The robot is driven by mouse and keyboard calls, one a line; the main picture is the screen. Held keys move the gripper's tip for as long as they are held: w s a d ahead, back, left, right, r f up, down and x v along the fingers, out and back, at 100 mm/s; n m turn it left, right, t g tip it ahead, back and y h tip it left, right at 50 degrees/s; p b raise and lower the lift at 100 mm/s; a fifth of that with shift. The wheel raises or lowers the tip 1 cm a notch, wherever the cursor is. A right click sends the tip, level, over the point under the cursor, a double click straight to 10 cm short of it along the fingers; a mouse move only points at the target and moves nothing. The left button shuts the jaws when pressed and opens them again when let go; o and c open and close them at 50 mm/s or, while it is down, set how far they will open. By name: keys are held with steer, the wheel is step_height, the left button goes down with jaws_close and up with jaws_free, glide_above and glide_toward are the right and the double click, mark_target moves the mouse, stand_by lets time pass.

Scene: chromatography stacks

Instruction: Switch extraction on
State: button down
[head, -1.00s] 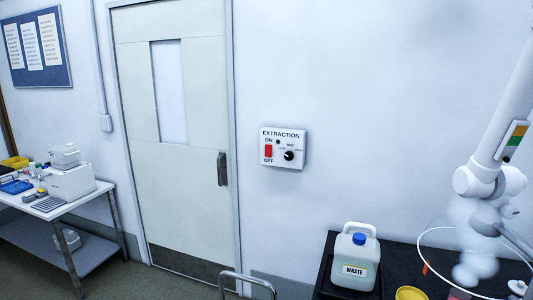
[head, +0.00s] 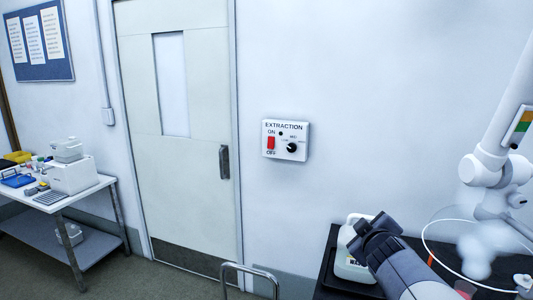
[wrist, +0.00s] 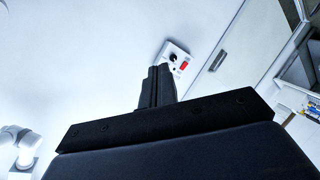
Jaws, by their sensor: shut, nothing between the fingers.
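The extraction panel (head: 285,140) is a white box on the wall right of the door, marked EXTRACTION. It bears a red rocker switch (head: 271,143) between ON and OFF labels, a dark knob (head: 292,148) and a small dark lamp. Which way the rocker is set is too small to tell. My gripper (head: 368,228) is at the lower right, below and right of the panel and apart from it. In the wrist view my gripper (wrist: 157,70) is shut and empty. Its fingertips partly overlap the panel's edge, with the red switch (wrist: 184,66) and knob visible beyond.
A waste container (head: 350,262) stands on the black bench, partly hidden behind my gripper. A white extraction arm (head: 490,165) hangs at the right. A metal rail (head: 248,270) stands at the bottom. The wall around the panel is clear.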

steer(key=w+d+f+n+t+y+b, duration=0.1)
steer(key=w+d+n+y, duration=0.3)
steer(key=w+n, duration=0.5)
steer(key=n+y, duration=0.2)
steer(key=n, duration=0.2)
steer(key=shift+d+f+t+b, duration=0.15)
steer(key=shift+d+t+b, duration=0.15)
